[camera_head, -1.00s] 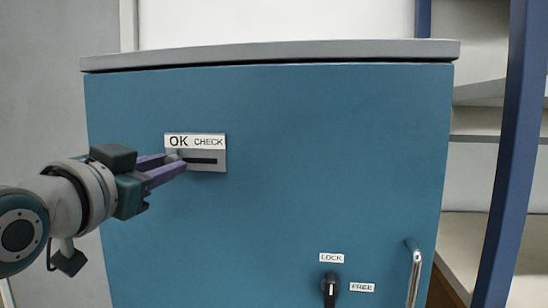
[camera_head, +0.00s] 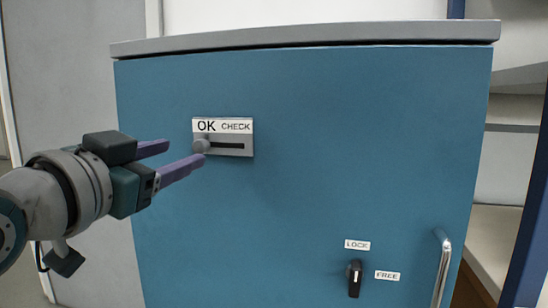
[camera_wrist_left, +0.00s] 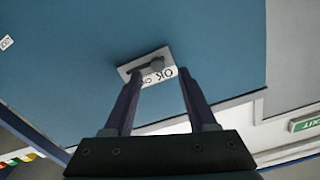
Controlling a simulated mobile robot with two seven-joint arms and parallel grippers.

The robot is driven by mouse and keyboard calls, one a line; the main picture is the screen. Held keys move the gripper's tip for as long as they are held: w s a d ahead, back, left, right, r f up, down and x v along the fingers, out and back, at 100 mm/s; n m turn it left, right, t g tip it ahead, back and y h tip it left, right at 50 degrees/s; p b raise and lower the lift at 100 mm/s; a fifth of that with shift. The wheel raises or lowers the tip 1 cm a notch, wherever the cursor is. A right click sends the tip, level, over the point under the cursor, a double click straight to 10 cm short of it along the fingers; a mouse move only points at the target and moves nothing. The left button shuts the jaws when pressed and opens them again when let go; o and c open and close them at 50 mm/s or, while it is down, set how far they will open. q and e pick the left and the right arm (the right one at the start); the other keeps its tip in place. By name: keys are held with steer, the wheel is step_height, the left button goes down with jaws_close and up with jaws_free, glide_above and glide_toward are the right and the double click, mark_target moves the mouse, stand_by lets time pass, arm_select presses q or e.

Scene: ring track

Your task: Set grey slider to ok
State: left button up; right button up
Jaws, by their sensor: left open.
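The slider plate (camera_head: 240,149) is a small grey panel on the front of a blue cabinet, with a white label reading OK at left and CHECK at right. Its round grey knob (camera_head: 201,146) sits at the left end of the dark slot, under OK. My left gripper (camera_head: 186,153) is open, its purple fingers pointing at the knob and spread apart. One fingertip overlaps the knob's edge in the head view; contact is unclear. In the left wrist view the knob (camera_wrist_left: 157,60) shows between and beyond the open fingers (camera_wrist_left: 159,75). My right gripper is out of view.
The blue cabinet (camera_head: 300,200) has a grey top (camera_head: 310,35). Lower right on its front are a black rotary knob (camera_head: 354,278) with LOCK and FREE labels and a metal handle (camera_head: 443,268). A blue post (camera_head: 530,250) and shelves stand at the right.

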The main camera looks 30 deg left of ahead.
arm_select(q)
steer(key=v, duration=0.5)
steer(key=shift+s, duration=0.3)
